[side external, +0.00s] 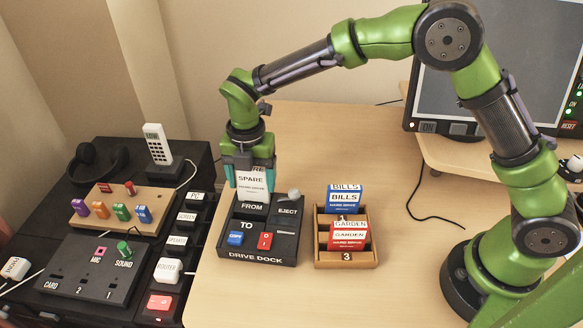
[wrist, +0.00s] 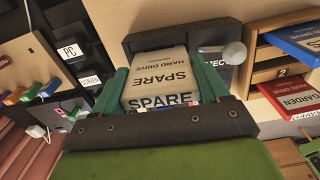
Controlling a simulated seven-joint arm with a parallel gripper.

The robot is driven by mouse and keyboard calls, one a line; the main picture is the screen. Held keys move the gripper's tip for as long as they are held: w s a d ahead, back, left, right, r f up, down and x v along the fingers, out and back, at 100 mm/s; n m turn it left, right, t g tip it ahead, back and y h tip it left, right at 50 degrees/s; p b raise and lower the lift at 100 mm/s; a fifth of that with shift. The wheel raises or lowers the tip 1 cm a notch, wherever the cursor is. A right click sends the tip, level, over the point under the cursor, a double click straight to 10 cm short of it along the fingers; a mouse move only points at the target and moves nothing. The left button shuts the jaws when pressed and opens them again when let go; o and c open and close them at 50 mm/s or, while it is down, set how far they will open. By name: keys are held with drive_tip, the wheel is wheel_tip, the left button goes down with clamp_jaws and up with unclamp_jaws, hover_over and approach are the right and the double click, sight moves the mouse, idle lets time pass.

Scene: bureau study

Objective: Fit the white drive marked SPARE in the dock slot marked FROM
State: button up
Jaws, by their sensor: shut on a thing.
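The white drive marked SPARE (side external: 251,186) stands upright at the back of the black drive dock (side external: 258,258), right behind the FROM label (side external: 252,207). My gripper (side external: 249,167) is shut on its upper part from above, one teal finger at each side. The wrist view shows the drive (wrist: 158,72) between the fingers (wrist: 160,88), with the dark dock (wrist: 190,30) beyond it. The drive's lower edge and the FROM slot's mouth are hidden, so I cannot tell how deep it sits. The TO label (side external: 246,226) is nearer the front.
The dock's grey EJECT knob (side external: 294,195) stands close to the drive's right. A wooden rack (side external: 346,265) holds blue BILLS (side external: 344,205) and red GARDEN (side external: 349,235) drives. A black cabinet with switch panels (side external: 95,280) is at left. The desk behind the dock is clear.

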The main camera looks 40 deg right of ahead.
drive_tip(key=shift+f, duration=1.05)
drive_tip(key=o, duration=1.1)
drive_tip(key=shift+r, duration=3.55)
